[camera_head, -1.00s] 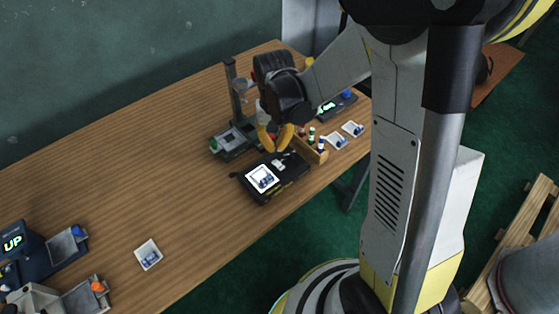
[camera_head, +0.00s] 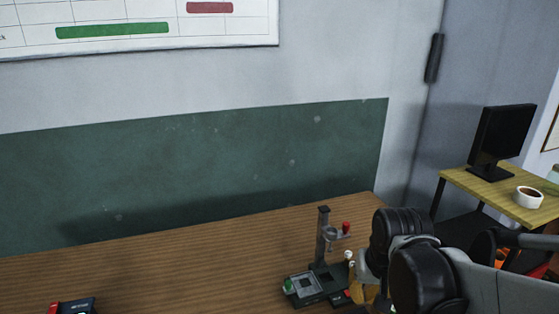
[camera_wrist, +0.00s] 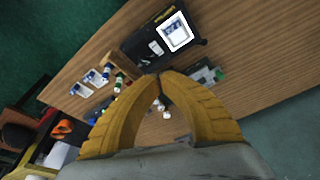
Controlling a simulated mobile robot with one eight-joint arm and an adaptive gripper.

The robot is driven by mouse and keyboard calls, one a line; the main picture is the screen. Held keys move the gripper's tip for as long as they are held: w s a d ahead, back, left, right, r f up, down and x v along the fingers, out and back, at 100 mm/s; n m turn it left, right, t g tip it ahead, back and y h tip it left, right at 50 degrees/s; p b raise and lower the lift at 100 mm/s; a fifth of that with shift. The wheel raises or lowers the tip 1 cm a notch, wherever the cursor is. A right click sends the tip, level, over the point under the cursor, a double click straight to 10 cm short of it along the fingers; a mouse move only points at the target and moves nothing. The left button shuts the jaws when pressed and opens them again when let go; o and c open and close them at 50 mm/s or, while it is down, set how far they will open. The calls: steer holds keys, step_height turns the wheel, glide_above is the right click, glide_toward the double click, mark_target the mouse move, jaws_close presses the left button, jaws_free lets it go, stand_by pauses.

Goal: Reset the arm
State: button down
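My gripper has two curved yellow fingers (camera_wrist: 161,76). In the wrist view their tips come together above the wooden table, with nothing seen held between them. In the head view my gripper (camera_head: 361,291) is small and partly hidden by the black wrist joints, at the right part of the table (camera_head: 190,262). It is close beside the grey stand (camera_head: 322,245) with a red knob. A black box (camera_wrist: 142,50) bearing a white tray (camera_wrist: 176,32) lies beyond the fingertips in the wrist view.
Small white trays (camera_wrist: 82,90) and several small bottles (camera_wrist: 119,80) lie left of the fingers. A red-and-black device (camera_head: 72,306) is at the lower left. A yellow desk (camera_head: 478,192) with a monitor (camera_head: 502,137) and cup (camera_head: 528,197) stands right.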

steer(key=s+r+n+t, duration=0.1)
steer(key=s+r+t, duration=0.3)
steer(key=s+r, duration=0.2)
steer(key=shift+s, duration=1.15)
stand_by(0.8)
